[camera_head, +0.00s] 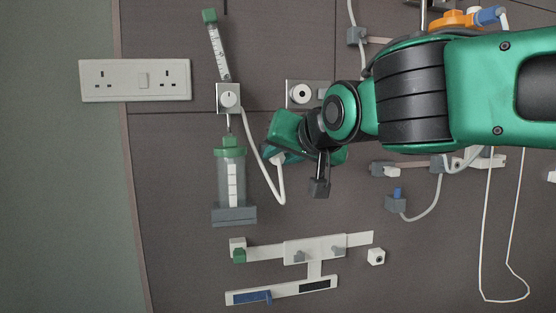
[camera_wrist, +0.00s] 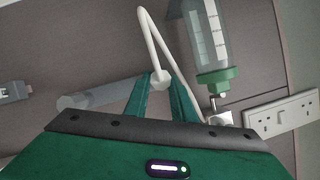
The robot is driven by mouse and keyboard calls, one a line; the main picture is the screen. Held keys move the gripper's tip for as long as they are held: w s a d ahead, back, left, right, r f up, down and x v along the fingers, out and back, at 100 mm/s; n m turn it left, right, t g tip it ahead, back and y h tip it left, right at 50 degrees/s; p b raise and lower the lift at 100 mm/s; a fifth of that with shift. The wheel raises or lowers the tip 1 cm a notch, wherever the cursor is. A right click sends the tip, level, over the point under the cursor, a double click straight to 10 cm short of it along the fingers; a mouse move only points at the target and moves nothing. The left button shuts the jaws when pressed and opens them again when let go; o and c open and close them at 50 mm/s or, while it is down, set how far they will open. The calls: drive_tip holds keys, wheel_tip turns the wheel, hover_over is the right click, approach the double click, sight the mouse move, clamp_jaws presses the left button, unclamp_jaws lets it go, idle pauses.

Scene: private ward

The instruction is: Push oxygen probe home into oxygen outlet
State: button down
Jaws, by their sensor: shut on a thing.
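My gripper (camera_head: 276,158) is in front of the wall, right of the humidifier bottle, with its fingers close together. In the wrist view its two green fingers (camera_wrist: 160,92) are shut on a small white connector, which I take as the oxygen probe (camera_wrist: 159,78). A white hose (camera_wrist: 146,32) runs from it in a loop; in the head view the hose (camera_head: 262,165) leads up to the flowmeter (camera_head: 228,97). A plate with a round, dark-centred socket, apparently the oxygen outlet (camera_head: 301,94), is above the gripper, partly covered by my arm. The probe tip is hidden; I cannot see it in any socket.
The humidifier bottle (camera_head: 230,180) hangs close left of my gripper. A double power socket (camera_head: 135,80) is at far left. A white rail bracket (camera_head: 315,249) is below. Loose cables and connectors (camera_head: 397,203) hang at right. A grey cylinder (camera_wrist: 95,96) lies beside the fingers.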

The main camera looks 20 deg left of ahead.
drive_tip(key=s+d, duration=0.3)
drive_tip(key=s, duration=0.2)
drive_tip(key=shift+s+d, duration=0.3)
idle(0.5)
